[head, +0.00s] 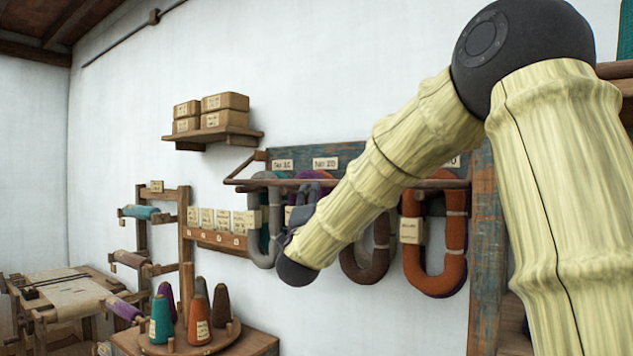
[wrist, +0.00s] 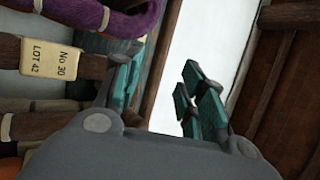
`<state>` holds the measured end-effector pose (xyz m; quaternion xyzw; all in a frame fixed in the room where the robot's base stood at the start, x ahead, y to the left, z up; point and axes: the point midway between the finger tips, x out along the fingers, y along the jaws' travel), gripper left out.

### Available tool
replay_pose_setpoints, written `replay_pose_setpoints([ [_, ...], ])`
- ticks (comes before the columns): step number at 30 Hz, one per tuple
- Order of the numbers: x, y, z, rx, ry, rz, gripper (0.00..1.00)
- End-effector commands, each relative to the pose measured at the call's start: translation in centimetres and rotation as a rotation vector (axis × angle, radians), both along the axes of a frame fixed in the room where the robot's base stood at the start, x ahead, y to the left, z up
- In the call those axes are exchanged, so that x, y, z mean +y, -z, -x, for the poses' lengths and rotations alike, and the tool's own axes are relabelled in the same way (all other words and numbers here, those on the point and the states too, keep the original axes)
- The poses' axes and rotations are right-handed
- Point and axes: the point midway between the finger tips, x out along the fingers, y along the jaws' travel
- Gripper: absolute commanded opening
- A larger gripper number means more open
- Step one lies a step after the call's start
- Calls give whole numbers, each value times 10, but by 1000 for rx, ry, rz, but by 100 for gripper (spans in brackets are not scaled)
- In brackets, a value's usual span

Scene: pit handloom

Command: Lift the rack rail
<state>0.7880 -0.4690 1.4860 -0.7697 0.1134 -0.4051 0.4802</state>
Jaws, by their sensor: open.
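The rack rail (head: 345,184) is a thin brown wooden bar across the front of the painted rack on the white wall, with yarn hanks hanging by it. My gripper (head: 302,208) is mostly hidden behind my own arm in the head view, close to the rail's left half among the hanks. In the wrist view my gripper (wrist: 165,85) is open, with teal finger pads apart and nothing between them. My arm hides part of the rail.
Grey, brown and orange yarn hanks (head: 435,240) hang at the rack. A tagged brown hank (wrist: 60,62) lies close left of my fingers. A wall shelf with boxes (head: 212,132) is up left. Thread cones (head: 198,318) stand on a round board below.

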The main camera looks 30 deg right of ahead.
Motion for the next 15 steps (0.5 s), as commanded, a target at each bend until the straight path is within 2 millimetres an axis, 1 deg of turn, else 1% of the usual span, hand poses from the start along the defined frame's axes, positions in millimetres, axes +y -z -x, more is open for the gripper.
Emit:
replay_pose_setpoints([
  [1,-5,-7,-6,1,1,0,41],
  [6,-21,-22,-24,1,1,0,41],
  [12,-35,-34,-41,2,0,1,41],
  [15,-40,-37,-46,2,0,1,41],
])
